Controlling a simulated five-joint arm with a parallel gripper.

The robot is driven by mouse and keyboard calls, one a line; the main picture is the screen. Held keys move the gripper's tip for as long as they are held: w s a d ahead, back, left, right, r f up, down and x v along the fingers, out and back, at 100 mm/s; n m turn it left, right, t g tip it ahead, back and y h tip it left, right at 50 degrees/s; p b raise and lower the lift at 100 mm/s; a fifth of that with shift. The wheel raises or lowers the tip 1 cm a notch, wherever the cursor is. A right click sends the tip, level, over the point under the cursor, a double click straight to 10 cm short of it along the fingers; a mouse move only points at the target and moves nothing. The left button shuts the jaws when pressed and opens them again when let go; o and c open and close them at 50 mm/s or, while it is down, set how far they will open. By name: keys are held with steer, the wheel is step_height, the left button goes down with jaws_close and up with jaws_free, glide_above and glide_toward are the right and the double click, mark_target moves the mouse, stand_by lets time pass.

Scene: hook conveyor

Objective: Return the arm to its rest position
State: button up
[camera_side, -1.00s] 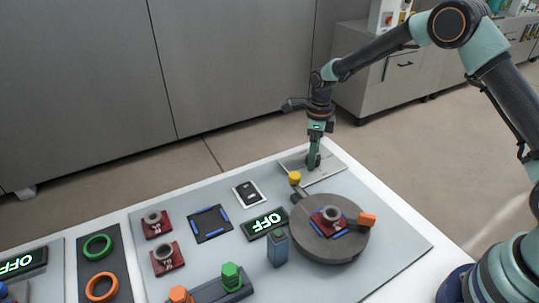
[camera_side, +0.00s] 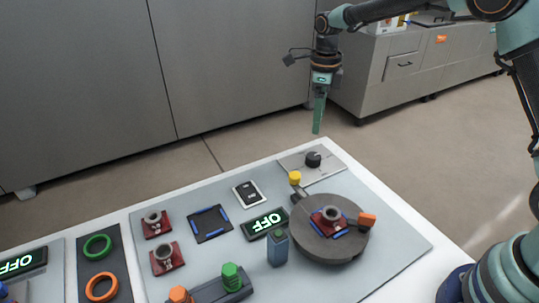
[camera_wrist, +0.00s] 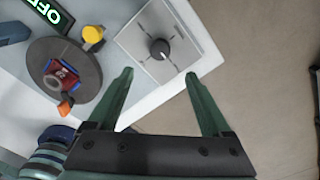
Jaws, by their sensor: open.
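My gripper (camera_side: 318,132) hangs pointing down, raised in the air above the back corner of the white table. In the wrist view my gripper (camera_wrist: 159,76) shows two green fingers spread well apart with nothing between them. A black knob (camera_side: 313,159) on a pale square plate (camera_side: 330,170) sits below the fingers, apart from them. The wrist view shows the same knob (camera_wrist: 160,49) ahead of the fingertips.
A round grey turntable (camera_side: 345,245) carries a red block with a grey ring (camera_side: 331,214). Nearby are a yellow button (camera_side: 295,177), an orange block (camera_side: 367,219), an OFF display (camera_side: 264,224) and a blue-grey post (camera_side: 277,250). Air above the table is clear.

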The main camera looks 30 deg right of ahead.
steer(key=shift+r, duration=0.1)
steer(key=s+d+r+n+t, duration=0.2)
steer(key=s+r+n+t, duration=0.1)
steer(key=s+r+n, duration=0.8)
steer(key=s+d+n+t, duration=0.1)
steer(key=s+n+t, duration=0.1)
steer(key=s+n, duration=0.8)
steer(key=n, duration=0.6)
steer(key=shift+s+t, duration=0.25)
steer(key=shift+t, duration=0.05)
